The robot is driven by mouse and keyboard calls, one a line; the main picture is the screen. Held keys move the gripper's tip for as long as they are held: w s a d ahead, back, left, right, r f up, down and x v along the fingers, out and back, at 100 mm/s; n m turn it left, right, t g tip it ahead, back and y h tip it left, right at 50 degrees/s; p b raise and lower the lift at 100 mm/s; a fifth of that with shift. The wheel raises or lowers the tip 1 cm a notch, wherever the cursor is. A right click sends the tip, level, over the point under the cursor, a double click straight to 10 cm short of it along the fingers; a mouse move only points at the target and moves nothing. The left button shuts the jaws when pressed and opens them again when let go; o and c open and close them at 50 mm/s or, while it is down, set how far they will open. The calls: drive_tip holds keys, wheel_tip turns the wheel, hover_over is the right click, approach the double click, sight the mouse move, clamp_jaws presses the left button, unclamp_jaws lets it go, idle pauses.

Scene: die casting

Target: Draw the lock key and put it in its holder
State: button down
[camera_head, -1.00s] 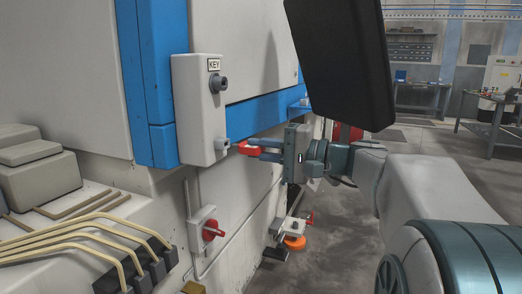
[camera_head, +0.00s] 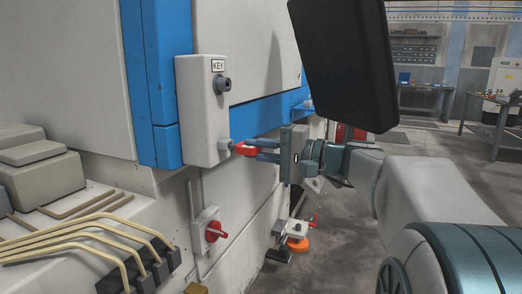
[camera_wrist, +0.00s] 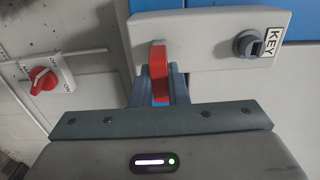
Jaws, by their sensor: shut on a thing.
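The red key (camera_head: 246,149) is between the fingertips of my gripper (camera_head: 262,150), which is shut on it. The key points at the small lower fitting (camera_head: 224,144) on the grey box (camera_head: 198,112). Its front end is at or very near this fitting; I cannot tell whether it is inside. In the wrist view, the red key (camera_wrist: 159,72) stands between the two fingers and overlaps the box edge, so the lower fitting is mostly hidden. The round fitting (camera_head: 222,85) under the KEY label is empty, with a dark slot showing in the wrist view (camera_wrist: 250,44).
A red rotary switch (camera_head: 213,231) sits on the wall below the box, left of my gripper. A black panel (camera_head: 342,62) hangs above my gripper. Open floor lies to the right.

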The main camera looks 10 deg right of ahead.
drive_tip(key=shift+x, duration=0.85)
drive_tip(key=c, duration=1.3)
unclamp_jaws()
drive_tip(key=shift+c, duration=0.2)
drive_tip(key=p+v, duration=0.2)
drive_tip(key=v, duration=1.1)
drive_tip(key=shift+s+d, duration=0.25)
drive_tip(key=shift+d, duration=0.1)
